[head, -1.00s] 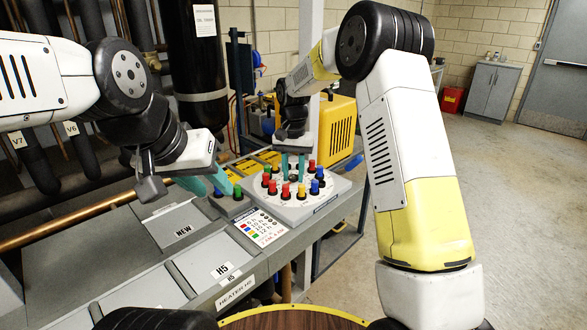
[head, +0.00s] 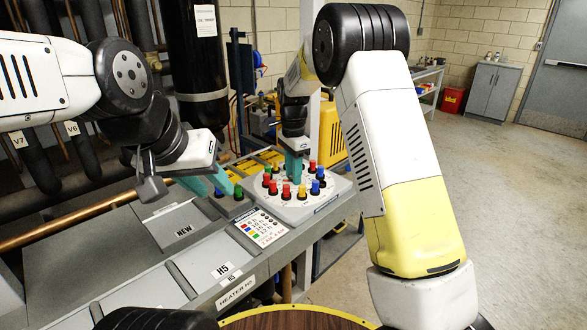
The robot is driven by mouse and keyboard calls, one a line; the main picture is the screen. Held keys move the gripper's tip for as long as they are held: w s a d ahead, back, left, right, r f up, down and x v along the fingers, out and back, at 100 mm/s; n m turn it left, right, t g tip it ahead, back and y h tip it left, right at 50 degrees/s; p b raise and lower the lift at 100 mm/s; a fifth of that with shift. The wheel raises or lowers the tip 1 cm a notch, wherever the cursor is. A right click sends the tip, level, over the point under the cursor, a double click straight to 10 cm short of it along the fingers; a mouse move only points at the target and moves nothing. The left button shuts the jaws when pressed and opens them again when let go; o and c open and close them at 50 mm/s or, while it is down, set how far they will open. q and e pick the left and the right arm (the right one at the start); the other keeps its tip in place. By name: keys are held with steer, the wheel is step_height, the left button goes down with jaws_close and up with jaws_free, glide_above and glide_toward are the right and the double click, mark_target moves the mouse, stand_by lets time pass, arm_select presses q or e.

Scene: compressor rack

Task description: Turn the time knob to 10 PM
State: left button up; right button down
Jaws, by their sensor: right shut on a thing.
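The round light-grey time dial (head: 328,190) sits on the bench panel, ringed by several red, blue, yellow and green pegs. My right gripper (head: 293,170) points straight down at the middle of the dial. Its teal fingers overlap from this side and are shut on the central time knob, which they hide. The knob's pointer and exact setting cannot be read. My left gripper (head: 207,184) hangs left of the dial, its teal fingers apart and empty, close to a green button (head: 238,193) and a blue button (head: 219,192).
A printed colour legend (head: 262,227) lies in front of the dial. A black cylinder (head: 198,60) stands behind. Open floor lies to the right.

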steer(key=shift+m, duration=0.8)
steer(key=shift+a, duration=0.1)
steer(key=c, duration=1.1)
jaws_free()
steer(key=shift+o, duration=0.2)
step_height(320, 180, up, 8)
steer(key=shift+f, duration=0.25)
steer(key=shift+r, duration=0.15)
